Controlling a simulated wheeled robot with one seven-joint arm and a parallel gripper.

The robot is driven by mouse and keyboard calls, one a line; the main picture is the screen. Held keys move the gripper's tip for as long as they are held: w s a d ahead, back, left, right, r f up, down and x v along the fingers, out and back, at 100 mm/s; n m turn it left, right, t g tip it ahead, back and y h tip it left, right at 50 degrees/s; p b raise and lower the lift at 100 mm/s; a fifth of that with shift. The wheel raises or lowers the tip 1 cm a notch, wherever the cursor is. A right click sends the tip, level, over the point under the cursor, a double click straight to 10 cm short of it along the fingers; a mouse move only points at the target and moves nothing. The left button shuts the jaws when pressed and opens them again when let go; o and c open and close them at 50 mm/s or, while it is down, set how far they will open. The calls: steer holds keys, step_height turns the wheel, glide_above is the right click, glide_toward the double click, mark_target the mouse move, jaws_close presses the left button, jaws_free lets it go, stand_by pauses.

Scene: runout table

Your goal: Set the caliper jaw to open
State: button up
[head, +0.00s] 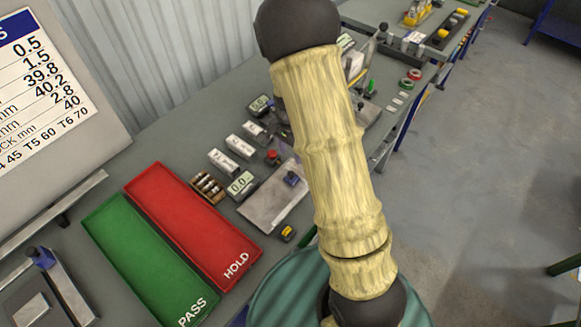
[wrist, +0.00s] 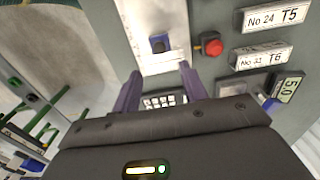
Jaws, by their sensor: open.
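I cannot clearly make out the caliper or its jaw. A pale metal plate (head: 262,208) carries a small blue block (head: 291,179) in the head view. In the wrist view a blue block (wrist: 160,43) stands on a pale plate (wrist: 135,12), ahead of my gripper (wrist: 160,72). My gripper's two purple fingers are apart with nothing held between them. A dark piece with a grid of white squares (wrist: 160,101) shows beyond the gap, near the plate. My arm hides the gripper in the head view.
A red button (wrist: 211,45) and labelled white boxes (wrist: 272,17) stand right of the plate in the wrist view. In the head view, a green PASS tray (head: 150,265) and a red HOLD tray (head: 190,210) lie left. Small gauges and boxes crowd the table behind.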

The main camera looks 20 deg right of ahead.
mark_target(290, 173)
step_height(290, 173, down, 8)
steer(key=shift+d+r+p, duration=0.1)
steer(key=shift+r+p, duration=0.05)
steer(key=shift+p, duration=0.6)
steer(key=shift+f, duration=0.7)
jaws_close()
